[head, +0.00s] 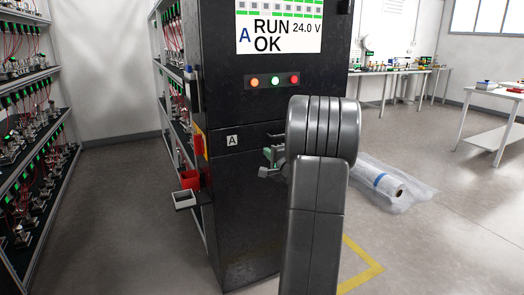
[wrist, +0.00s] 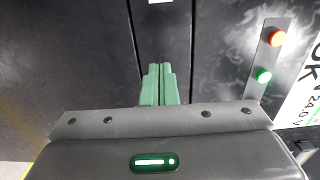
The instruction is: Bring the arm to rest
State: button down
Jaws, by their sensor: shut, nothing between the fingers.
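My arm stands raised in front of the black cabinet (head: 240,190) in the head view. My gripper (head: 270,155) shows just left of the arm's grey joint, partly hidden behind it, close to the cabinet face. In the wrist view my gripper (wrist: 160,72) has its green fingers together, with nothing between them. Dark cabinet panels (wrist: 210,50) fill the view beyond the fingertips. I cannot tell the exact gap between the fingertips and the cabinet.
The cabinet carries a screen (head: 278,25) reading RUN OK 24.0 V and indicator lights (head: 275,81). Racks (head: 30,130) line the left. A wrapped roll (head: 385,184) lies on the floor right.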

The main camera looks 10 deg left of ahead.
jog(key=shift+s+d, duration=0.35)
jog(key=shift+s, duration=0.15)
